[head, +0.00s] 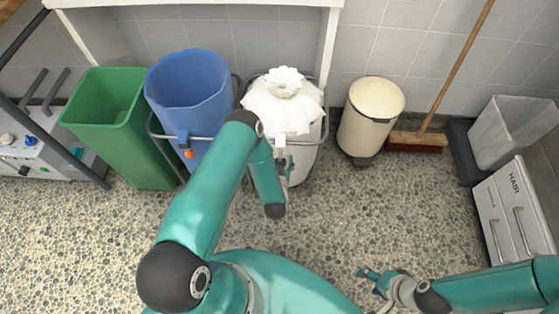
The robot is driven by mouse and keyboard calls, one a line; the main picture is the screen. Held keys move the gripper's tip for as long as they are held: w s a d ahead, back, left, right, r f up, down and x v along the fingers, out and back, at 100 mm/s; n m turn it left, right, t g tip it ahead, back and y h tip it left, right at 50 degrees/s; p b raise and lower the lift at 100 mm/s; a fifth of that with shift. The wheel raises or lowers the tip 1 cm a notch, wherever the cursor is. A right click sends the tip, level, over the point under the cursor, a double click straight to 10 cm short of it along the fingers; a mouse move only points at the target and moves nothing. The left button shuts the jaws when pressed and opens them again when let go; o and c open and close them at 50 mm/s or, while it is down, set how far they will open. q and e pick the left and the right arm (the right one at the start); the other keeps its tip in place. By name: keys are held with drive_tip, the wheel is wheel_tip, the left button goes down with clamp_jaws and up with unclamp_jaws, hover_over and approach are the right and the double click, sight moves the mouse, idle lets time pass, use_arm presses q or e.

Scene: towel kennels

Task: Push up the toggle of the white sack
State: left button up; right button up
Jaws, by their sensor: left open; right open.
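The white sack (283,108) hangs in a metal-framed stand, its top gathered into a ruffled neck (284,82). A small pale block (280,140) shows at the front of the sack, just above my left gripper; I cannot tell for sure whether it is the toggle. My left gripper (283,163) is open, close in front of the sack and below the block. My forearm and wrist hide part of it, so contact cannot be told. My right gripper (368,276) is open and empty, low over the floor at the lower right, far from the sack.
A blue sack (190,82) in a stand with an orange knob (189,154) is left of the white sack. A green bin (112,112) stands further left. A cream pedal bin (371,112), a broom (417,141) and a drawer cabinet (515,215) are right. The pebbled floor (410,210) between is clear.

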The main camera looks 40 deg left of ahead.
sight(280, 161)
use_arm(q)
clamp_jaws()
wheel_tip(280, 161, up, 8)
drive_tip(key=p, duration=0.6)
drive_tip(key=shift+r, duration=0.2)
unclamp_jaws()
drive_tip(key=v, duration=1.2)
drive_tip(key=shift+f, duration=0.15)
